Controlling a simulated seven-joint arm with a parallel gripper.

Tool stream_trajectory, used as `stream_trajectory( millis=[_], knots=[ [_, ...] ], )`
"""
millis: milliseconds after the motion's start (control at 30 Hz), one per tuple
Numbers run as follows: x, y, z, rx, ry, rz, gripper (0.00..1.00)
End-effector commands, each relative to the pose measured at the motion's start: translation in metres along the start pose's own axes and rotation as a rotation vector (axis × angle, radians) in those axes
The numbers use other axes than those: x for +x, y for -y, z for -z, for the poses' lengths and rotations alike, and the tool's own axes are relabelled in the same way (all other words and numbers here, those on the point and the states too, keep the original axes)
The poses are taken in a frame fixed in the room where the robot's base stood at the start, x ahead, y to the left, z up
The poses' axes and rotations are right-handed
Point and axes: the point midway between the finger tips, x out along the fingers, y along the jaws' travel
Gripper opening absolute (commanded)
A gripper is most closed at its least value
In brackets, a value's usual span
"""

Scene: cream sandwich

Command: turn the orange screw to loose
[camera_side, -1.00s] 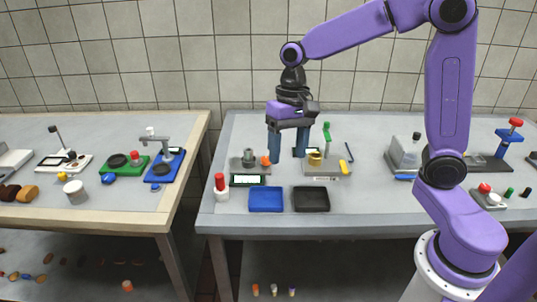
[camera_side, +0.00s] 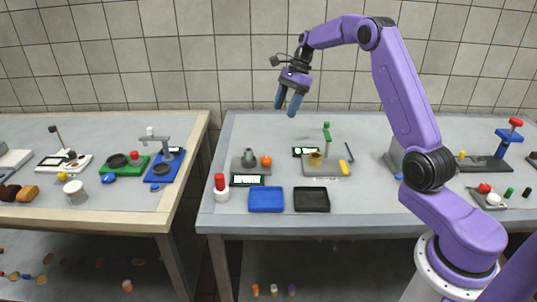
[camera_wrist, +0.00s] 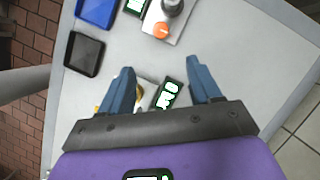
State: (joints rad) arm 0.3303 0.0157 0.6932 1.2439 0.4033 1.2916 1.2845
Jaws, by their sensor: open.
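The orange screw (camera_side: 266,160) is a round orange knob on the right part of a small grey device (camera_side: 243,165) on the middle table. In the wrist view the orange screw (camera_wrist: 161,29) shows near the top, beside a dark grey cylinder. My gripper (camera_side: 287,112) is raised high above the table, up and to the right of the screw, tilted, with its blue fingers apart. The open fingers also show in the wrist view (camera_wrist: 165,70), with nothing between them but table and part of a display. The gripper is not touching the screw.
A blue tray (camera_side: 266,199) and a black tray (camera_side: 311,199) lie at the table's front. A device with a green-topped post (camera_side: 327,135) stands to the right of the screw. A red-topped white bottle (camera_side: 220,187) stands at the left edge.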

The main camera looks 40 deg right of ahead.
Motion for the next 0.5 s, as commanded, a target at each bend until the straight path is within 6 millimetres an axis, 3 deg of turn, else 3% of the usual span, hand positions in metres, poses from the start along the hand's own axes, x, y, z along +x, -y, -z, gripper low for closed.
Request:
stream_trajectory(
  millis=[167, 500],
  knots=[
    [0.011, 0.001, 0.002, 0.010, 0.002, 0.000, 0.63],
    [0.072, 0.000, 0.001, 0.007, 0.002, -0.002, 0.63]
  ],
)
